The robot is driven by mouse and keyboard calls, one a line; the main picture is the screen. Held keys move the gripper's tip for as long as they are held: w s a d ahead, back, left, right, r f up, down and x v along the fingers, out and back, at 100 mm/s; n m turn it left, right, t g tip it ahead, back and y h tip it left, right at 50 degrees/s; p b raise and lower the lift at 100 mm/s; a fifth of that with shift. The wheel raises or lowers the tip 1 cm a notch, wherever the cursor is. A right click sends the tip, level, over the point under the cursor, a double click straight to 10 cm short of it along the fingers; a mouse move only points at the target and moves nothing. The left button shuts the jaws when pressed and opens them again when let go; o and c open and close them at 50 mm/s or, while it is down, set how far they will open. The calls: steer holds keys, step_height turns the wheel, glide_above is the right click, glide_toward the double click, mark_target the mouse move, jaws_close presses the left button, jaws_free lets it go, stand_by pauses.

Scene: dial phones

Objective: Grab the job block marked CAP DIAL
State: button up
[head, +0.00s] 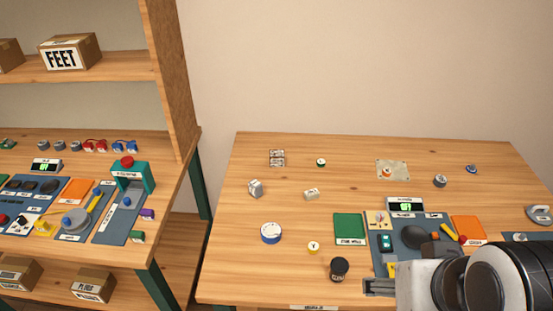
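No block with a readable CAP DIAL marking shows; the lettering on the small blocks is too small to read. On the left bench a purple block (147,214) and a green block (137,236) lie at the right edge, each with a pale label. On the right table, a grey-white block (255,188) and a small cream block (311,194) lie left of centre. My gripper (379,287) is at the lower right, pointing left over the table's front part. I cannot tell whether its fingers are apart or whether anything is between them.
A blue work mat (377,254) with a display, dark round pad and tools lies beside my gripper.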

steer(key=n+t+y, duration=0.1)
steer(key=t+y, duration=0.1)
steer(key=t, duration=0.4)
glide_above(277, 158)
steer(key=s+d, duration=0.5)
steer(key=s, duration=0.8)
step_height(277, 158, down, 10)
steer(key=shift+t+h, duration=0.3)
steer(key=shift+t, duration=0.6)
steer(key=w+a+f, duration=0.1)
steer(key=w+f, duration=0.1)
steer(key=f, duration=0.2)
steer(key=w+a+f, duration=0.2)
steer(key=f, duration=0.3)
steer(key=w+a+f, duration=0.1)
steer(key=w+f, duration=0.2)
steer(key=f, duration=0.1)
steer(key=shift+a+f, duration=0.15)
steer(key=shift+f, duration=0.1)
steer(key=shift+w+a+f, duration=0.1)
steer(key=shift+w+f, duration=0.05)
steer(key=shift+f, duration=0.3)
steer(key=shift+x, duration=1.3)
